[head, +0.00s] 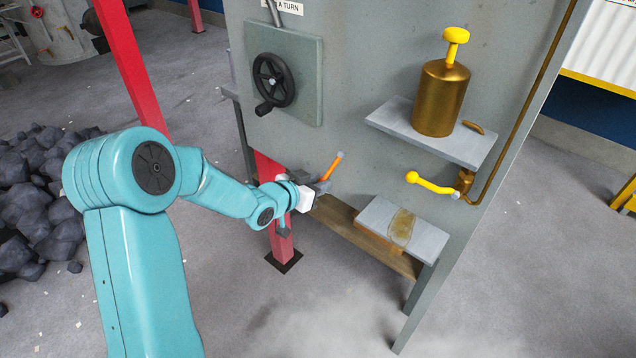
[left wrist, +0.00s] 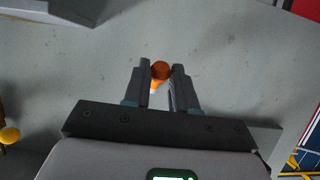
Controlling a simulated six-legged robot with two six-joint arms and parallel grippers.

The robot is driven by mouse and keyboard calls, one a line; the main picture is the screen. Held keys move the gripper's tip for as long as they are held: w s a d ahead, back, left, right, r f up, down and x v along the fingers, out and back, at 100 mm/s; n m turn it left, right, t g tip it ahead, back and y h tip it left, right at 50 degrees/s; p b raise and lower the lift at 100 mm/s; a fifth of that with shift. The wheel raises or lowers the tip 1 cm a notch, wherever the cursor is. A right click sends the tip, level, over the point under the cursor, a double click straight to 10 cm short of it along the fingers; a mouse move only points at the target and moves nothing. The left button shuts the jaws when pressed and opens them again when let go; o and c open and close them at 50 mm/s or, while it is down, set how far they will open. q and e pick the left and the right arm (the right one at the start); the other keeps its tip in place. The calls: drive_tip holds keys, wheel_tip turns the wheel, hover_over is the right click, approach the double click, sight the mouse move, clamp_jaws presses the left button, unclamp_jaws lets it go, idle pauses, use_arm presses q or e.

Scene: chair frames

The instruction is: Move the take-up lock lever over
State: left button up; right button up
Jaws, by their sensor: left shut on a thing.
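The orange lever (head: 331,168) with a pale grey tip stands out from the grey panel and leans up to the right in the head view; I take it as the take-up lock lever. My left gripper (head: 321,185) is at its lower part, shut on it. In the left wrist view the lever's rounded orange-brown end (left wrist: 160,70) shows between the two fingers of the left gripper (left wrist: 161,82). The lever's pivot is hidden behind the gripper. My right gripper is not in view.
A black handwheel (head: 273,79) is on the panel above. To the right are a shelf (head: 392,116) with a brass canister (head: 440,98), a yellow-handled lever (head: 432,184) and a lower shelf (head: 376,216). A red post (head: 281,240) stands behind my arm. Coal (head: 30,200) lies at left.

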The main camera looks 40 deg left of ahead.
use_arm(q)
drive_tip(key=shift+s+a+r+p, duration=0.1)
drive_tip(key=shift+s+r+p, duration=0.2)
drive_tip(key=shift+r, duration=0.35)
drive_tip(key=shift+s+r+p, duration=0.1)
drive_tip(key=shift+r+p, duration=0.3)
drive_tip(key=shift+r, duration=0.25)
wheel_tip(320, 180, up, 2)
drive_tip(key=shift+r+p, duration=0.25)
drive_tip(key=shift+p, duration=0.65)
drive_tip(key=o, duration=0.9)
drive_tip(key=shift+s, duration=0.1)
